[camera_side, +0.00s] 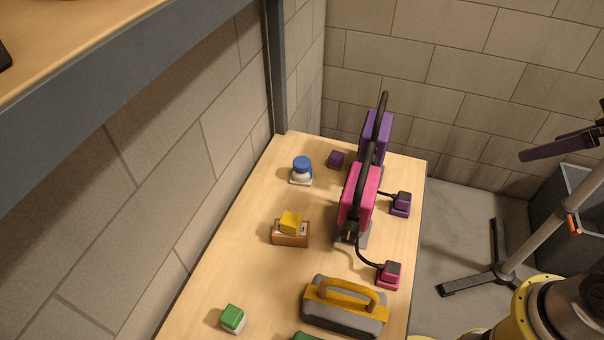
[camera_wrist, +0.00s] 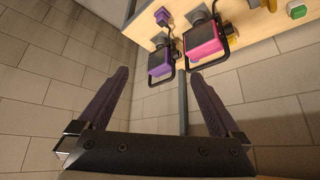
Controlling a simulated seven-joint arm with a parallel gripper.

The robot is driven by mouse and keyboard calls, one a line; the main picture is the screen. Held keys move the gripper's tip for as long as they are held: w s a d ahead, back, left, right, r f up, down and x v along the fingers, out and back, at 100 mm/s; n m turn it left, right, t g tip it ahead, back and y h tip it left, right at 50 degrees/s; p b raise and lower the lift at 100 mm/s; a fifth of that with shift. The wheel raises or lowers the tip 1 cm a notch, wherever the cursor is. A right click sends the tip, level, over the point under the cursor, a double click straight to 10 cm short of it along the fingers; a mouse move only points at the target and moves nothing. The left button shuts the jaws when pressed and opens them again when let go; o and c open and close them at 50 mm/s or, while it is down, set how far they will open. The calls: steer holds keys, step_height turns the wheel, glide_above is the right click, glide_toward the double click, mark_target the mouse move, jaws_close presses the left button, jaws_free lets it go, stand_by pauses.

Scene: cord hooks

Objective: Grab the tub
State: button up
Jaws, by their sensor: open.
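The tub, a small white one with a blue lid (camera_side: 302,165), stands upright on the far left part of the table in the side view, on a pale flat base. Nothing touches it from above. In the side view only a dark finger shows at the right edge, off to the right of the table and far from the tub.
Purple (camera_side: 372,138) and pink (camera_side: 357,192) boxes with black cords stand further right. A yellow block (camera_side: 290,222) on a brown box, a green block (camera_side: 232,318) and a grey yellow-handled case (camera_side: 345,318) are nearer. Walls enclose the table's far side.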

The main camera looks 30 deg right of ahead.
steer(key=w+r+t, duration=0.1)
steer(key=w+r, duration=0.5)
steer(key=w, duration=0.4)
steer(key=n+g, duration=0.2)
steer(key=g, duration=0.2)
glide_above(303, 163)
steer(key=s, duration=0.4)
step_height(303, 163, down, 31)
steer(key=shift+y, duration=0.4)
steer(key=x, duration=0.7)
steer(key=shift+w+d+r, duration=0.1)
steer(key=shift+d, duration=0.05)
steer(key=shift+t, duration=0.3)
steer(key=shift+s+x, duration=0.2)
steer(key=shift+x, duration=2.9)
steer(key=shift+d, duration=0.15)
steer(key=shift+c, duration=0.2)
